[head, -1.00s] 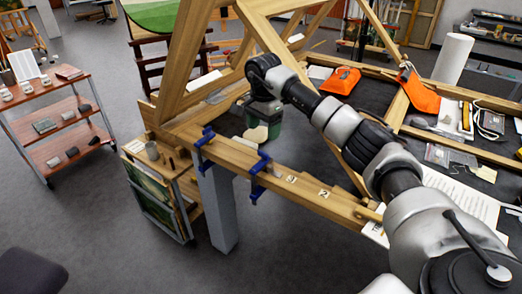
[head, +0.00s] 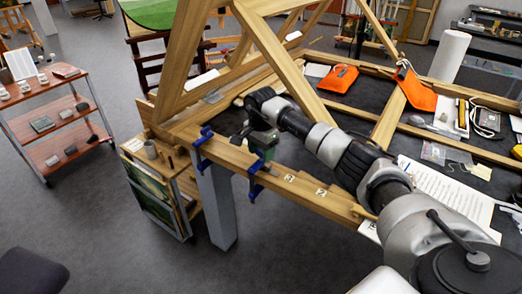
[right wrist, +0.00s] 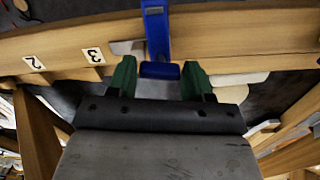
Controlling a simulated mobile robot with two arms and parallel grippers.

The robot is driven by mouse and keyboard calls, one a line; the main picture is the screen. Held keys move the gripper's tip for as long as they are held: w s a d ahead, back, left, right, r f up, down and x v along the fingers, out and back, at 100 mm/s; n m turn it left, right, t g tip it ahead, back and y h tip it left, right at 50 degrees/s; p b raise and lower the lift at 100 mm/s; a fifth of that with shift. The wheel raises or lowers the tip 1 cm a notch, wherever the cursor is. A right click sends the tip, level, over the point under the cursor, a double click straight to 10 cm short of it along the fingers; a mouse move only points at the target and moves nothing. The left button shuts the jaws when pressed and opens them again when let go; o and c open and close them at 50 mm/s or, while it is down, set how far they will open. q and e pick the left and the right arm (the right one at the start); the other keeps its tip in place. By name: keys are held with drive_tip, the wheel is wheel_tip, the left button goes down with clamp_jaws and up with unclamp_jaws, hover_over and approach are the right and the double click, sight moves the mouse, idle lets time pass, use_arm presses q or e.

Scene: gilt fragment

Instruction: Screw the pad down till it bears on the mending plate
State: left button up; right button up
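Two blue clamps grip the near wooden rail; the right-hand clamp (head: 257,184) is by my right gripper (head: 263,143), and the left-hand clamp (head: 202,150) stands apart. In the right wrist view the near clamp (right wrist: 155,35) crosses the rail, and its blue lower end lies between the two green fingers of my right gripper (right wrist: 159,80). The fingers are open, one on each side, with gaps. A grey flat piece (right wrist: 126,47), perhaps the mending plate, shows at the rail beside the clamp. The pad and its contact are not clear. My left gripper is out of view.
The rail (head: 330,203) carries number labels 2 and 3. Slanted wooden beams (head: 275,60) rise behind my right arm. An orange pouch (head: 339,79) and papers lie on the dark table. A red-shelved cart (head: 55,115) stands at left, with open floor between.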

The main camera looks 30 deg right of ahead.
drive_tip(key=c, duration=0.5)
drive_tip(key=shift+m, duration=0.3)
drive_tip(key=m, duration=0.4)
drive_tip(key=shift+b, duration=0.35)
drive_tip(key=m, duration=0.6)
drive_tip(key=shift+m, duration=0.4)
drive_tip(key=m+p, duration=0.1)
drive_tip(key=m, duration=0.5)
drive_tip(key=shift+r, duration=0.1)
drive_tip(key=m+p, duration=0.1)
drive_tip(key=m, duration=0.5)
drive_tip(key=shift+m, duration=0.4)
